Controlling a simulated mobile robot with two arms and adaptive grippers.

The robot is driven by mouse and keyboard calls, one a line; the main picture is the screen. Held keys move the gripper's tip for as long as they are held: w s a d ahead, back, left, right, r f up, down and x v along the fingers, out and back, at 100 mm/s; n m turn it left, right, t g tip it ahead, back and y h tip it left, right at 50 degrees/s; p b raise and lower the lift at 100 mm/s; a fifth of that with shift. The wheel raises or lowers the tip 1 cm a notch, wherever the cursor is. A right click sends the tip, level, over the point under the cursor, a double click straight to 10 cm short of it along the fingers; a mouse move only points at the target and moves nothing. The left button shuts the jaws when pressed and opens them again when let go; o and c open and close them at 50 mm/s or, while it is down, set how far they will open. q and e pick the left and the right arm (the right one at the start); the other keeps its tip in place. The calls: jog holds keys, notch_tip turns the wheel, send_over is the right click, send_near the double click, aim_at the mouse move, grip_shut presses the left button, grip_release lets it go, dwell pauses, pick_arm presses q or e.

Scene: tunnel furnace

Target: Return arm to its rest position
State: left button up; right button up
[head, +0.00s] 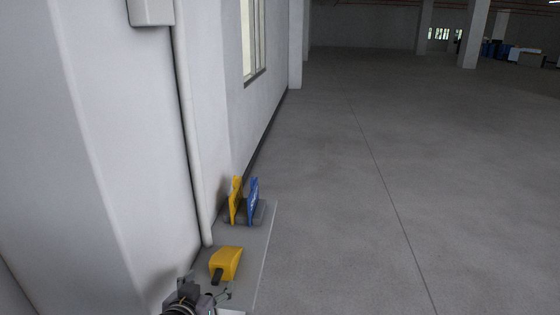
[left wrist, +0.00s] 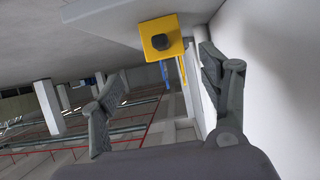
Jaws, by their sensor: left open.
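My left gripper (head: 207,290) is at the bottom edge of the head view, just in front of a yellow block-like tool (head: 226,261) with a dark stub on its near side. In the left wrist view the two fingers of my left gripper (left wrist: 158,70) stand wide apart with nothing between them. The yellow tool (left wrist: 172,24) shows there beyond the fingertips, apart from them, with its dark end facing the camera. Much of the left arm is outside the head view. My right gripper is in neither view.
A grey ledge (head: 256,262) runs along the white wall (head: 130,150). A yellow plate (head: 235,200) and a blue plate (head: 253,202) stand upright on it in a holder. A pipe (head: 188,130) runs down the wall. The floor (head: 370,180) on the right is clear.

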pick_arm(q)
jog(key=s+f+m+g, duration=0.1)
jog(key=s+f+g, duration=0.5)
jog(key=s, duration=0.8)
jog(key=s+f+g, duration=0.3)
jog(key=s+f, duration=0.5)
jog(key=s, duration=0.7)
notch_tip(320, 180, down, 27)
jog(key=s+g, duration=0.1)
jog(key=g, duration=0.1)
jog(key=s+a+f, duration=0.3)
jog(key=s+f, duration=1.2)
jog(key=s, duration=0.1)
jog(key=shift+s+f+m+g, duration=0.15)
jog(key=shift+f+m+g, duration=0.05)
jog(key=shift+m+g, duration=0.2)
jog(key=shift+c, duration=0.6)
